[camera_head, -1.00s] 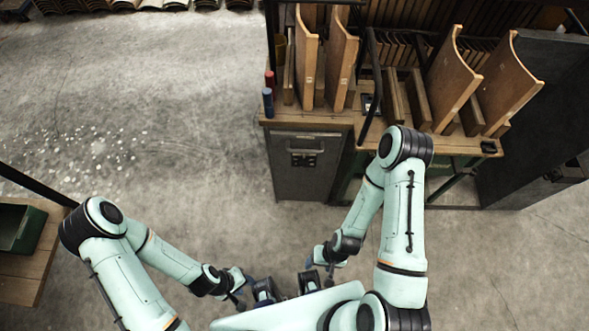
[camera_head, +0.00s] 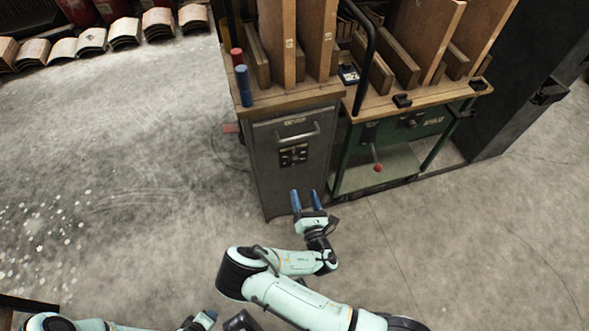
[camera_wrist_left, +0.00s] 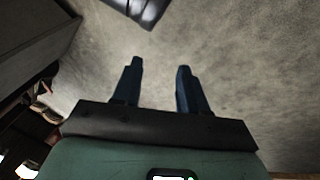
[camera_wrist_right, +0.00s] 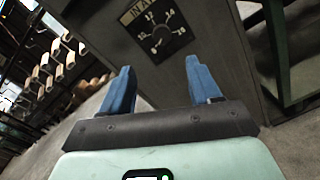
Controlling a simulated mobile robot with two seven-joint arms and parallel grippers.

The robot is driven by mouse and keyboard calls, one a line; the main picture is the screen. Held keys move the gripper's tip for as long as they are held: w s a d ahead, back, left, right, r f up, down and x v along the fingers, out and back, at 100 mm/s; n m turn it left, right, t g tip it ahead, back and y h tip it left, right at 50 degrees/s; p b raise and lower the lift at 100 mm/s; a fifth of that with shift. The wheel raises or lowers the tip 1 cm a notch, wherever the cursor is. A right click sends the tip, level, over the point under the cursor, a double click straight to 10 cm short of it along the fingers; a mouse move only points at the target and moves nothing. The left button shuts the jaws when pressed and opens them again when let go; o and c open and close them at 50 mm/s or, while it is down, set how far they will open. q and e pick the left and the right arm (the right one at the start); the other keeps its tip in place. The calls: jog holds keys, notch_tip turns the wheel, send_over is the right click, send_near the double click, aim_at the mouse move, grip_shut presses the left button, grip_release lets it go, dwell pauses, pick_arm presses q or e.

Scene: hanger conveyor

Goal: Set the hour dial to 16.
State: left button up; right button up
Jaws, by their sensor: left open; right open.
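The hour dial (camera_head: 293,155) is a small dark square panel with pale marks on the front of a grey metal cabinet, below its handle. In the right wrist view the dial (camera_wrist_right: 158,32) shows tilted, with pale numbers around it; I cannot tell which number it is set to. My right gripper (camera_head: 305,194) is open and empty, in front of the cabinet and below the dial, apart from it. Its blue fingers (camera_wrist_right: 158,66) also show in the right wrist view. My left gripper (camera_wrist_left: 158,63) is open and empty over floor; only part of it shows at the head view's bottom edge.
The grey cabinet (camera_head: 265,180) has a handle (camera_head: 298,135) above the dial. A green bench frame (camera_head: 345,165) with a red-knobbed lever (camera_head: 377,168) stands to its right. Wooden boards (camera_head: 275,40) stand on top.

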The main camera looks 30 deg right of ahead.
aim_at(295, 163)
jog(key=b+x, duration=0.2)
jog(key=x, duration=0.9)
jog(key=shift+d, duration=0.15)
pick_arm(q)
jog(key=s+f+g, duration=0.1)
jog(key=s+f, duration=0.3)
jog(key=s, duration=0.1)
jog(key=shift+a+f+g+b, duration=0.35)
jog(key=shift+a+f+g, duration=0.05)
pick_arm(e)
jog(key=shift+x, duration=0.75)
jog(key=shift+c, duration=0.4)
jog(key=c, duration=1)
